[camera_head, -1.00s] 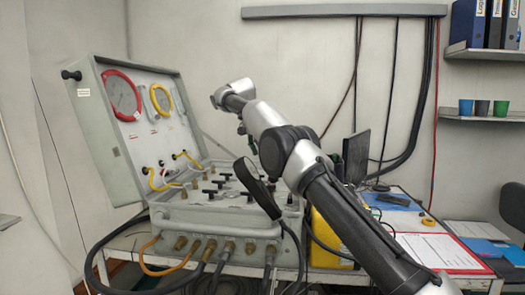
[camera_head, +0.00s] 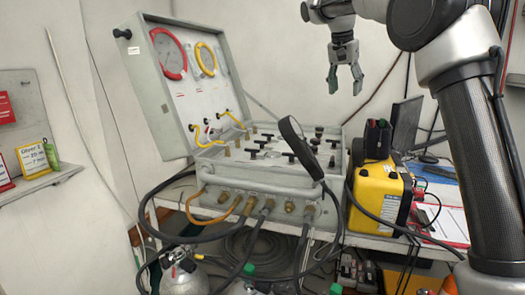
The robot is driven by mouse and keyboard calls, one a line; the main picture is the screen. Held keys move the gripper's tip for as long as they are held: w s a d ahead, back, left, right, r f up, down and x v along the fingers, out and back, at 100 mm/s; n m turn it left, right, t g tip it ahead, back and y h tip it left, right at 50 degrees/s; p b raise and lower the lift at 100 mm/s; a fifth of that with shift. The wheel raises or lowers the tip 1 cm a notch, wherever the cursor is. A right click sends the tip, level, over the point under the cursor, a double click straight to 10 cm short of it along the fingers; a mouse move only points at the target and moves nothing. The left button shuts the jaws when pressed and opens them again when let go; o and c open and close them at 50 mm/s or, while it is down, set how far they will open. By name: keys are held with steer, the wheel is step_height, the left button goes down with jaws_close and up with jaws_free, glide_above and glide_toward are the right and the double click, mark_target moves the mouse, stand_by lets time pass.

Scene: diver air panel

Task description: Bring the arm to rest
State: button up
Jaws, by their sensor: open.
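My gripper (camera_head: 345,78) hangs fingers down at the upper right of the head view, in front of the bare wall. Its two fingers are apart and nothing is between them. My arm rises along the right side and bends over at the top edge, where part of it is cut off. The gripper is apart from the grey diver air panel (camera_head: 270,178), above and to the right of it in the picture.
A yellow case (camera_head: 378,192) stands on the table right of the panel, partly near my arm. A dark upright screen (camera_head: 405,123) is behind it. Hoses loop below the panel's front. Gas cylinders (camera_head: 185,277) stand low in front. A shelf (camera_head: 40,182) with cards is at left.

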steer(key=s+d+n+y, duration=0.1)
steer(key=s+d+n, duration=0.3)
steer(key=s, duration=0.9)
steer(key=s+d+f+n, duration=0.1)
steer(key=s+f, duration=0.4)
steer(key=s, duration=0.4)
steer(key=s+d+f+n+t+y, duration=0.1)
steer(key=s+d+f, duration=0.1)
steer(key=s+f, duration=0.4)
steer(key=s+d+f+n, duration=0.1)
steer(key=s+f, duration=0.4)
steer(key=s, duration=0.9)
steer(key=shift+s+d+f+n+t+y, duration=0.2)
steer(key=shift+d+f+n+t+y, duration=0.15)
steer(key=shift+d, duration=0.4)
steer(key=shift+o, duration=0.2)
steer(key=shift+r, duration=0.1)
